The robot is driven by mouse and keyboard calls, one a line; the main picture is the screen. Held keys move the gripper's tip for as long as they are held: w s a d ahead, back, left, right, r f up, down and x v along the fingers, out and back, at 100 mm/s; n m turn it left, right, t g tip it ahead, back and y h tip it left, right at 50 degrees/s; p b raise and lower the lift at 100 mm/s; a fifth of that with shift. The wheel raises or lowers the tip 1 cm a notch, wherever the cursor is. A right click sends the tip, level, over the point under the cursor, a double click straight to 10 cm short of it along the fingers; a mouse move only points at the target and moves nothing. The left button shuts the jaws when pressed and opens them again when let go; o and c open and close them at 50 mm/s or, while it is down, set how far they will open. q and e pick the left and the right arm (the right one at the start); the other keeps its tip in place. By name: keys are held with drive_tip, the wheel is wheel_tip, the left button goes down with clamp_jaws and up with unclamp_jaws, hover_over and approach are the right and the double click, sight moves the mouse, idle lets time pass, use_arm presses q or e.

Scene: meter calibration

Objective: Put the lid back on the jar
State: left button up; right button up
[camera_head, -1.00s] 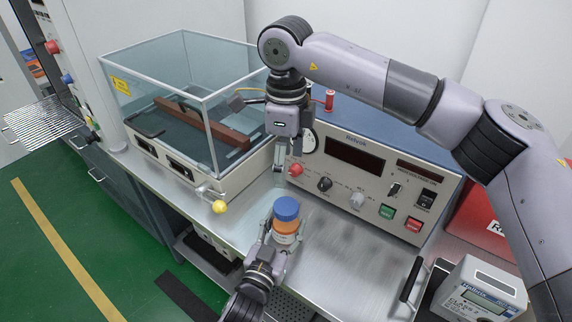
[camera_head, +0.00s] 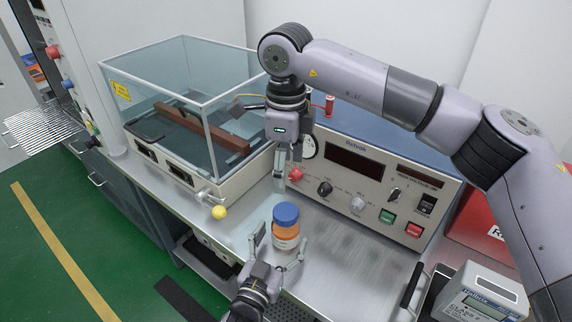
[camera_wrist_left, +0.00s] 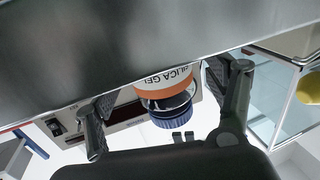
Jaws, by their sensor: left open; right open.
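The jar (camera_head: 287,238), with an orange and white label, stands upright on the steel bench. Its blue lid (camera_head: 285,213) is on top of it. In the left wrist view the jar (camera_wrist_left: 163,86) appears upside down, with a dark band between its label and the ribbed blue lid (camera_wrist_left: 174,119); I cannot tell whether the lid is fully seated. My left gripper (camera_head: 278,254) is open at the front of the jar, its fingers spread to either side and apart from it. My right gripper (camera_head: 285,183) is open and empty, pointing down above and behind the lid.
The meter console (camera_head: 352,180) with knobs and buttons stands close behind the jar. A glass case (camera_head: 180,100) is at the left, with a yellow ball knob (camera_head: 219,212) sticking out. A small meter box (camera_head: 480,295) is at the lower right. Bench right of the jar is clear.

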use_arm(q)
drive_tip(key=v, duration=0.9)
drive_tip(key=shift+s, duration=0.2)
drive_tip(key=shift+a, duration=0.1)
